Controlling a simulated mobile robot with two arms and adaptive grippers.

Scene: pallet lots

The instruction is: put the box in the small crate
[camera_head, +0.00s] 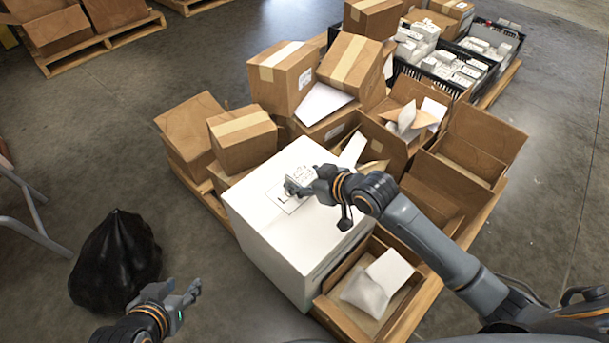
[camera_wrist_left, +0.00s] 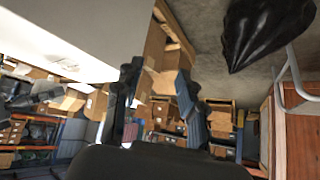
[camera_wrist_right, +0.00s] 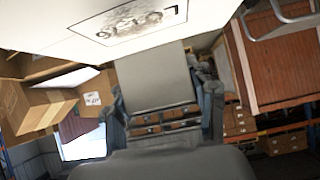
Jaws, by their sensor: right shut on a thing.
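My right gripper (camera_head: 296,186) is over the top of a large white carton (camera_head: 260,222) with a printed label. In the right wrist view its fingers (camera_wrist_right: 162,105) are on either side of a plain pale grey box (camera_wrist_right: 155,75), and it is shut on it. In the head view I cannot clearly tell this box from the label behind it. Black crates stand at the back right: one (camera_head: 428,82) holds white packages, and another (camera_head: 507,55) beside it holds more. My left gripper (camera_head: 181,298) is open and empty, low at the left; its fingers (camera_wrist_left: 158,108) are apart.
Brown cartons (camera_head: 282,75) are stacked behind the white carton. A black bag (camera_head: 115,262) lies on the floor at left. The floor at far right is clear.

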